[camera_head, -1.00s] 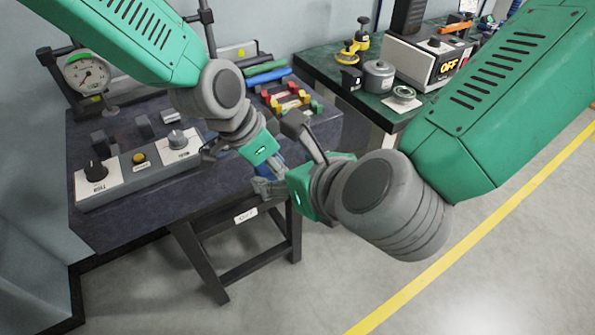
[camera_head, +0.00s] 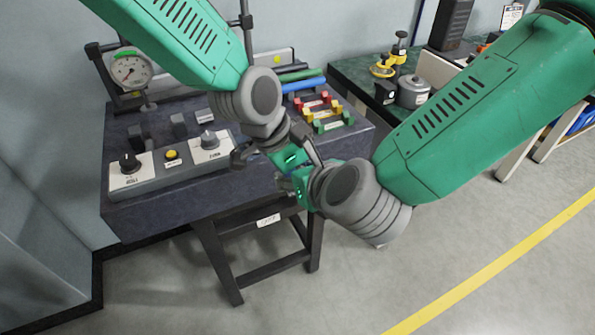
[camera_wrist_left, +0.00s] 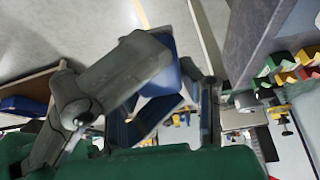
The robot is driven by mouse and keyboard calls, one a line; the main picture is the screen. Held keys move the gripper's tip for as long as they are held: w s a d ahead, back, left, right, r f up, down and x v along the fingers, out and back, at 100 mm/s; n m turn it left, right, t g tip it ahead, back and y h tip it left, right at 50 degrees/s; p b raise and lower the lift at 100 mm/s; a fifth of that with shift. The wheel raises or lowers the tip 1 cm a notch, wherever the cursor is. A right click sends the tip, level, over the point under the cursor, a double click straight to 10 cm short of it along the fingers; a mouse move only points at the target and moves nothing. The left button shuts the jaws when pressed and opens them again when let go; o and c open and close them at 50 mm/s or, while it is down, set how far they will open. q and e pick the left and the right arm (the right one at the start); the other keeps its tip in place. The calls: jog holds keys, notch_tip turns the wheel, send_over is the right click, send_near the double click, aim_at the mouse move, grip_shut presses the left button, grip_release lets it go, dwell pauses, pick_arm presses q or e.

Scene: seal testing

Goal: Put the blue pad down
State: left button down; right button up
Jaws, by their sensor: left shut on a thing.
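The blue pad (camera_wrist_left: 166,70) shows in the left wrist view, partly covered by a grey finger. A second blue patch (camera_wrist_left: 148,118) lies just below it; I cannot tell if it is the same piece. My left gripper (camera_wrist_left: 160,95) is shut on the blue pad. In the head view my left gripper (camera_head: 284,165) is close against my right gripper (camera_head: 297,172), at the front right part of the dark workbench (camera_head: 190,217). The pad is hidden there by both grippers. My right gripper's fingers are mostly hidden, so its opening is unclear.
A grey control box (camera_head: 180,168) with knobs and a yellow button stands on the bench's front left. A gauge (camera_head: 131,71) is behind it. Red, yellow and green blocks (camera_head: 322,110) and blue and green rods (camera_head: 303,85) lie at the right. A green-topped table (camera_head: 362,78) stands behind.

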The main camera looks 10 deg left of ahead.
jog(key=shift+s+a, duration=0.1)
jog(key=shift+a, duration=0.05)
jog(key=c, duration=0.4)
pick_arm(q)
jog(key=c, duration=1)
grip_release()
jog(key=shift+d, duration=0.1)
pick_arm(e)
jog(key=shift+o, duration=0.2)
pick_arm(q)
jog(key=shift+r, duration=0.15)
